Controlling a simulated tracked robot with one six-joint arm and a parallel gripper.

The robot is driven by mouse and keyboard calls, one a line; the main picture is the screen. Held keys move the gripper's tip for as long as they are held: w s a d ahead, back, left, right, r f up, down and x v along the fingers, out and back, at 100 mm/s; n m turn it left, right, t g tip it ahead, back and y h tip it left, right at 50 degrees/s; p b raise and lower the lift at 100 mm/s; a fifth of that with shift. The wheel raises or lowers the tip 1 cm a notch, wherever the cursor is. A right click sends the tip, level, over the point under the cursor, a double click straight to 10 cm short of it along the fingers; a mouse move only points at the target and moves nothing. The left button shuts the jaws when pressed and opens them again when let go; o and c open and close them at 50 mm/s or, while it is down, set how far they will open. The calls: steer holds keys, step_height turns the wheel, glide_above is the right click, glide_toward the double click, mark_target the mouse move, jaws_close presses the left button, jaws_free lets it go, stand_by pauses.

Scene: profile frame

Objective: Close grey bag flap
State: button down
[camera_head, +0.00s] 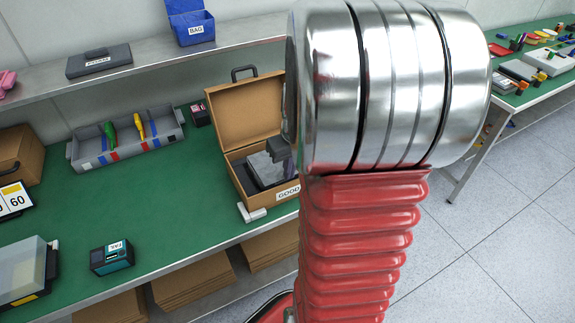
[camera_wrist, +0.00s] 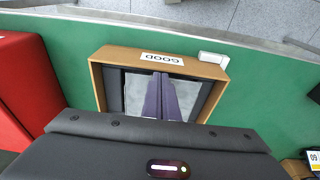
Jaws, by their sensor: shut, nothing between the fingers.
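A grey bag (camera_head: 267,170) lies inside an open brown case labelled GOOD (camera_head: 239,181) on the green bench. Its light grey top shows in the wrist view (camera_wrist: 136,96) on both sides of my fingers. I cannot tell clearly where the flap's edge lies. My gripper (camera_wrist: 161,77) is shut and empty, with its fingers together over the middle of the bag. I cannot tell whether they touch it. In the head view my arm hides the right side of the case, and only a dark part of my gripper (camera_head: 278,149) shows above the bag.
The case's lid (camera_head: 245,112) stands open at the back. A small white block (camera_head: 252,214) lies by its front. A grey tray (camera_head: 126,139) with tools stands left. A teal-black device (camera_head: 112,257) sits front left. Green bench is clear between them.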

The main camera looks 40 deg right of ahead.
steer(key=shift+r, duration=0.15)
steer(key=shift+r, duration=0.7)
steer(key=shift+r, duration=0.1)
steer(key=shift+r, duration=0.25)
steer(key=s+a+r, duration=0.1)
steer(key=s+r, duration=0.3)
steer(key=r, duration=0.8)
steer(key=shift+r, duration=0.15)
stand_by(0.4)
